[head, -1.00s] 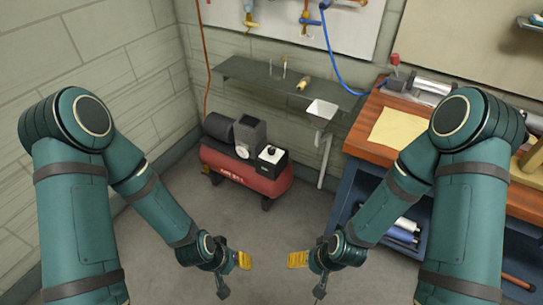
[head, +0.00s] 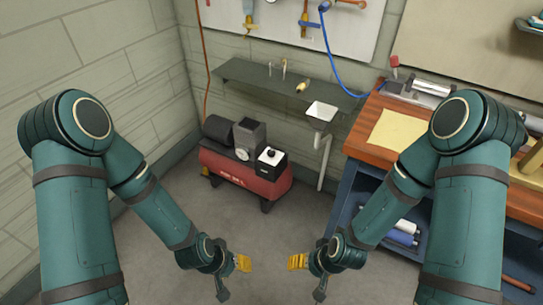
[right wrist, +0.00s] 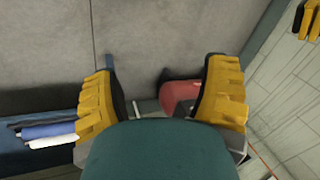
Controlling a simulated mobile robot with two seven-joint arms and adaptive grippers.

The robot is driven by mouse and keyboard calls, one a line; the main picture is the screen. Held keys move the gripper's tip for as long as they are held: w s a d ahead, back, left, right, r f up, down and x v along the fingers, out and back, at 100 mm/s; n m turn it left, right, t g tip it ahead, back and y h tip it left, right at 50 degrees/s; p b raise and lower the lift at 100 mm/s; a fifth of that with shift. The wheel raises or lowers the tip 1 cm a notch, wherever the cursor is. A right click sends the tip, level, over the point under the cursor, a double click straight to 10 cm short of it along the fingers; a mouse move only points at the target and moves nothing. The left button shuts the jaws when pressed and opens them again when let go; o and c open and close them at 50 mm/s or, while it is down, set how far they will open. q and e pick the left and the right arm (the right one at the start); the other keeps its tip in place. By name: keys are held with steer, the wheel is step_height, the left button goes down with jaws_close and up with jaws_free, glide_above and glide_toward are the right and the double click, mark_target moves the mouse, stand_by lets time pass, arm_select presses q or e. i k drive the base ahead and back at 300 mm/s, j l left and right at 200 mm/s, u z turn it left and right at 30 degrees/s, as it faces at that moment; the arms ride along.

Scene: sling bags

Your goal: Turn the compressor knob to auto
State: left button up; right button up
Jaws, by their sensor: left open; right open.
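The compressor (head: 240,170) has a red tank with a dark motor and pump on top. It stands on the floor in the corner, below the wall shelf. Its black knob (head: 270,153) sits on a white-topped control box (head: 269,167) at its right end; the knob's setting is too small to read. My left gripper (head: 243,263) and my right gripper (head: 298,262) are both in front of the compressor, apart from it and empty. In the right wrist view the right gripper's yellow fingers (right wrist: 160,95) are spread, with part of the red tank beyond them.
A grey shelf (head: 250,82) and a white funnel-like basin (head: 322,111) with a pipe are on the back wall. A wooden-topped workbench (head: 370,151) with blue sides stands at right, with rolls below. The floor (head: 270,235) in front of the compressor is clear.

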mark_target(270, 153)
steer(key=i+j, duration=0.1)
steer(key=i, duration=0.45)
steer(key=i+j+u, duration=0.1)
steer(key=i, duration=0.4)
